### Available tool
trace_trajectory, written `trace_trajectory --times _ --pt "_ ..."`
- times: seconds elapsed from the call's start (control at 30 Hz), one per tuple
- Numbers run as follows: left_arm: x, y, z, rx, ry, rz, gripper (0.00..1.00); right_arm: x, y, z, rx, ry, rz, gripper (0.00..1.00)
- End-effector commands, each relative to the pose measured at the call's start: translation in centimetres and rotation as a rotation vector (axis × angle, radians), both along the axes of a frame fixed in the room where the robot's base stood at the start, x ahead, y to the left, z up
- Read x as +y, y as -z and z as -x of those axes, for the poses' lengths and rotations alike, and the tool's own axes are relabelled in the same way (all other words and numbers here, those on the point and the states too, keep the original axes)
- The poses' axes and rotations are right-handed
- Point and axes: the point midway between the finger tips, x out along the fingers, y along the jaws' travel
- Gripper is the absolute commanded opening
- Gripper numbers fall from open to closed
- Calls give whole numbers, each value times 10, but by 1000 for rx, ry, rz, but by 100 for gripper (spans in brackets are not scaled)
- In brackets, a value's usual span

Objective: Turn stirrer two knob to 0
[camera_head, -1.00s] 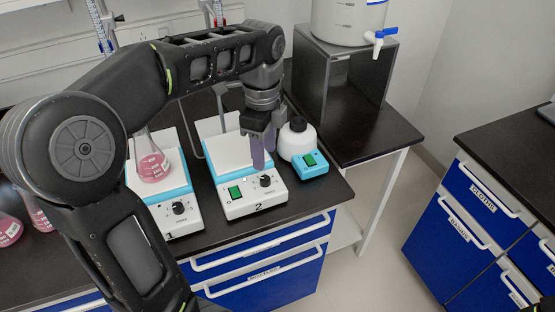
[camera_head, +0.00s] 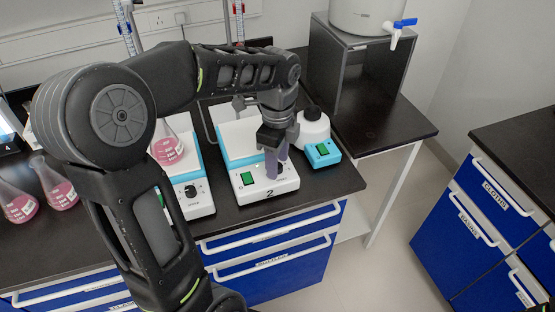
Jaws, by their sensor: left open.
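Stirrer two (camera_head: 255,187) is a white and light-blue unit marked "2" on the dark bench, with a green switch (camera_head: 247,179) at its front left. Its black knob (camera_head: 281,169) shows only in part behind my fingers. My left gripper (camera_head: 276,163) reaches down from above with its purple-grey fingers at the knob, at the front right of the stirrer. The fingers are open, and I cannot tell whether they touch the knob. The knob's pointer and scale are hidden. My right gripper is not in view.
Stirrer one (camera_head: 200,203) stands to the left with a flask of pink liquid (camera_head: 166,148) on it. More pink flasks (camera_head: 59,191) stand at the far left.

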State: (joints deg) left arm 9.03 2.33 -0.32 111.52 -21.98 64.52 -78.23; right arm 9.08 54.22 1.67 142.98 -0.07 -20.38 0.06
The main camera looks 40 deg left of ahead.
Motion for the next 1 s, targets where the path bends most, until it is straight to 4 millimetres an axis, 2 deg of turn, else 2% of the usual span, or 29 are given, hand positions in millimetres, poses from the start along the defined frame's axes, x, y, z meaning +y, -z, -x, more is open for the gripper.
trace_trajectory --times 0.3,0.87,1.0 --pt "0 4 0 0 -1 0 46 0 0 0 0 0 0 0" --pt "0 4 0 -1 -1 0 1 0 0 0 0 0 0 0" --pt "0 4 0 0 -1 0 0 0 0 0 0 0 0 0"
